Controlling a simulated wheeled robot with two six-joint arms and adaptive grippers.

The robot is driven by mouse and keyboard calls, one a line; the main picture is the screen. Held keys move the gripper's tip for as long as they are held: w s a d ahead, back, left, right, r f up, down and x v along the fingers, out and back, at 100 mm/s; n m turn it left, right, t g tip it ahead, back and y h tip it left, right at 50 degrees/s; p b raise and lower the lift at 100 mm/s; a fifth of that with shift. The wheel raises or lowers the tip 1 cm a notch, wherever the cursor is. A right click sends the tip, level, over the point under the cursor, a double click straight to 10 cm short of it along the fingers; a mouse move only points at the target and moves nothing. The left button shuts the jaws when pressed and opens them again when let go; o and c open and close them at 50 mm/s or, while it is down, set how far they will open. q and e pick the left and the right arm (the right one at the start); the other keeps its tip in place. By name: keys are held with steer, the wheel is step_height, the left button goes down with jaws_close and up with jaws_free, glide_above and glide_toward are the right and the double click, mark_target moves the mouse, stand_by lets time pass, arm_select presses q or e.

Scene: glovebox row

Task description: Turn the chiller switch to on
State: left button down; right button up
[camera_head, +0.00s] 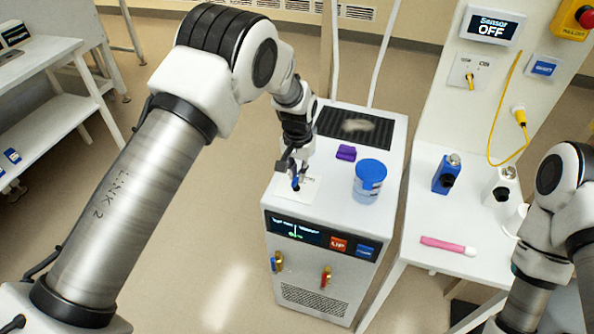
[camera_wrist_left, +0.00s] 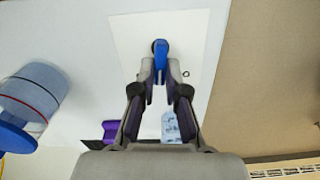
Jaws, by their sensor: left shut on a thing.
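The chiller is a white cabinet (camera_head: 285,213) in the middle of the head view, with a dark front display (camera_head: 297,231). A blue switch handle (camera_wrist_left: 161,55) stands on a white plate (camera_wrist_left: 190,30) on its top; in the head view the handle (camera_head: 296,184) is partly hidden by the gripper. My left gripper (camera_wrist_left: 161,72) is over the plate, its fingertips closed around the blue handle. It also shows in the head view (camera_head: 294,178). A tag with print (camera_wrist_left: 171,127) lies below the fingers in the wrist view.
On the chiller top stand a blue-lidded tub (camera_head: 368,183) and a purple block (camera_head: 346,153), close to the left gripper. A dark grille (camera_head: 370,130) lies behind. The right table (camera_head: 425,205) holds a blue bottle (camera_head: 446,174) and a pink tube (camera_head: 446,245).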

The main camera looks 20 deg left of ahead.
mark_target(301, 186)
arm_select(q)
steer(key=shift+d+m+p, duration=0.15)
steer(key=shift+m+p, duration=0.15)
steer(key=shift+m, duration=0.9)
steer(key=shift+d+m+p, duration=0.1)
steer(key=shift+m+p, duration=0.2)
steer(key=shift+m, duration=0.9)
steer(key=shift+f, duration=0.1)
steer(key=c, duration=1.3)
jaws_free()
steer(key=shift+o, duration=0.5)
steer(key=shift+w+d+f, duration=0.15)
steer(key=shift+w, duration=0.1)
steer(key=shift+s+r, duration=0.1)
steer(key=shift+r, duration=0.45)
step_height(301, 186, up, 11)
steer(key=shift+f, duration=0.1)
